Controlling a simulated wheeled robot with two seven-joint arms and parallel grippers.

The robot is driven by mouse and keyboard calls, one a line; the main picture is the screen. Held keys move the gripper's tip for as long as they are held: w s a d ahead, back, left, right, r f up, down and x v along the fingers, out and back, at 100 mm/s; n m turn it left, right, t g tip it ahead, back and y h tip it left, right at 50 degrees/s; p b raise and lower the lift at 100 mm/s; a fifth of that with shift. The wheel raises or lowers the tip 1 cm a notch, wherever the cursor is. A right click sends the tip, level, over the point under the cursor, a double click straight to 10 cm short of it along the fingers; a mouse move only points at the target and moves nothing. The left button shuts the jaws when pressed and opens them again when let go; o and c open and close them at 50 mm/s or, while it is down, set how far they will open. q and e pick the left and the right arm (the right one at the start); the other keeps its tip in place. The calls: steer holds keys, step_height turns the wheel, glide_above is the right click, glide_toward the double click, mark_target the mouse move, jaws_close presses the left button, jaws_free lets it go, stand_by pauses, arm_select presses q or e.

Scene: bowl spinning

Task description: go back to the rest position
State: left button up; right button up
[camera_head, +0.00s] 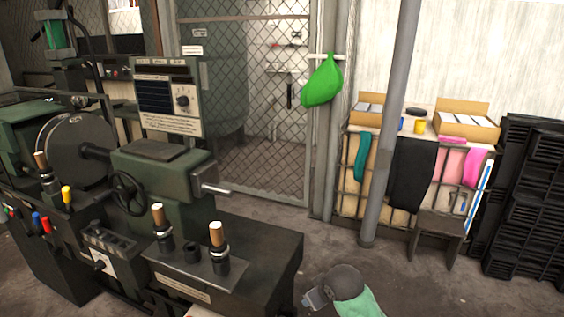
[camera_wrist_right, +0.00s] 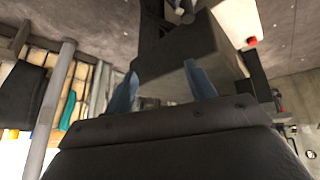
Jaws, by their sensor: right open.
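In the right wrist view my right gripper (camera_wrist_right: 161,68) has its two blue-grey fingers well apart. No held thing shows between the fingers. Dark machine parts show beyond them, and the picture is tilted, so I cannot tell how far off they are. My left gripper is in neither view. No bowl can be made out.
A green and dark lathe-like machine (camera_head: 165,185) with wooden-topped handles fills the left. A grey pole (camera_head: 384,150) stands before a rack (camera_head: 350,180) with hanging cloths. Black crates (camera_head: 525,215) are stacked at the right. Bare floor (camera_head: 440,285) lies in front of the rack.

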steer(key=s+d+m+p, duration=0.1)
steer(key=s+d+m, duration=0.2)
steer(key=s, duration=1.3)
steer(key=shift+s+d+f+h+p, duration=0.3)
steer(key=shift+d+h+p, duration=0.1)
steer(key=shift+d, duration=0.1)
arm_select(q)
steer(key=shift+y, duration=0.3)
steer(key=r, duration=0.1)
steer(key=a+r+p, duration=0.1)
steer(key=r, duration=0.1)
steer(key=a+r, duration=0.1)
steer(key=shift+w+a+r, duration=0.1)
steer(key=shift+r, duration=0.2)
arm_select(e)
steer(key=s+f+g, duration=0.1)
steer(key=s+f, duration=0.1)
steer(key=s, duration=0.4)
steer(key=s+f+m+g, duration=0.1)
steer(key=s+f, duration=0.2)
steer(key=s, duration=0.3)
steer(key=s+f+g, duration=0.2)
steer(key=s+f, duration=0.1)
steer(key=s, duration=0.3)
steer(key=shift+s+f, duration=0.2)
steer(key=shift+s, duration=0.05)
steer(key=shift+c, duration=0.2)
